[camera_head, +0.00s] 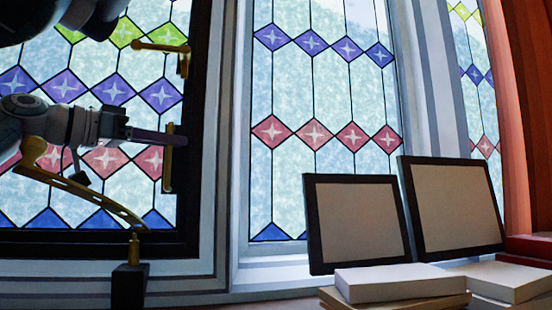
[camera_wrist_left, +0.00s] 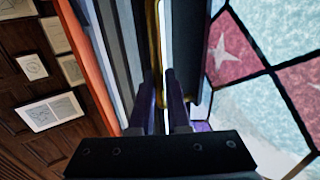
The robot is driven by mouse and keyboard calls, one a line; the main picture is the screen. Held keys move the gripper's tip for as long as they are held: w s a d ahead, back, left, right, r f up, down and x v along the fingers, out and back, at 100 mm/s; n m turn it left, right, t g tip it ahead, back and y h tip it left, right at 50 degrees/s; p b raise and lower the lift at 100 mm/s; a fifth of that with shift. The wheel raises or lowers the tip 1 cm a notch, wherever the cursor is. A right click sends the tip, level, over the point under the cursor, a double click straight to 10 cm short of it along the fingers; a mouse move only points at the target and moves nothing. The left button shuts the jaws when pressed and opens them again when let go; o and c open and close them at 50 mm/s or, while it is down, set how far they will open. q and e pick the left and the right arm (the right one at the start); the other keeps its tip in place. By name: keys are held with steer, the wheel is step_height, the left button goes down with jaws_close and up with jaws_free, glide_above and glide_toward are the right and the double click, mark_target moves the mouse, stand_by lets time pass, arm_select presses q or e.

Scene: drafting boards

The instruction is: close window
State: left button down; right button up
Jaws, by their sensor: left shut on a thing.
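The window (camera_head: 190,215) is a stained-glass sash in a black frame, at the left of the head view. Its upright gold handle (camera_head: 168,172) is on the sash's right side. A second gold latch (camera_head: 184,64) is higher up. My left gripper (camera_head: 172,138) is shut on the handle. In the left wrist view its two dark fingers (camera_wrist_left: 174,95) are at the gold handle strip (camera_wrist_left: 157,45), along the sash edge. A curved gold stay (camera_head: 85,192) slants across the lower sash towards a gold peg (camera_head: 134,250). How far the sash stands open is hard to tell. My right gripper is out of view.
Two dark-framed boards (camera_head: 356,220) (camera_head: 455,207) lean by the window at the right. White and tan stacked blocks (camera_head: 400,282) lie in front of them. A black post (camera_head: 129,287) stands below the sash. Framed pictures (camera_wrist_left: 52,112) hang on dark panelling in the wrist view.

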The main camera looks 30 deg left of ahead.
arm_select(q)
steer(key=shift+s+d+r+m+g+h+b, duration=0.25)
steer(key=shift+s+d+m+h+b, duration=0.25)
steer(key=shift+s+d+h, duration=0.35)
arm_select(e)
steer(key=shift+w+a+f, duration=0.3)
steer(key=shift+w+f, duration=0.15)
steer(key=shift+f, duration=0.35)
arm_select(q)
steer(key=shift+s+a, duration=0.1)
steer(key=c, duration=0.9)
jaws_free()
steer(key=shift+f+y, duration=0.2)
steer(key=shift+y, duration=0.05)
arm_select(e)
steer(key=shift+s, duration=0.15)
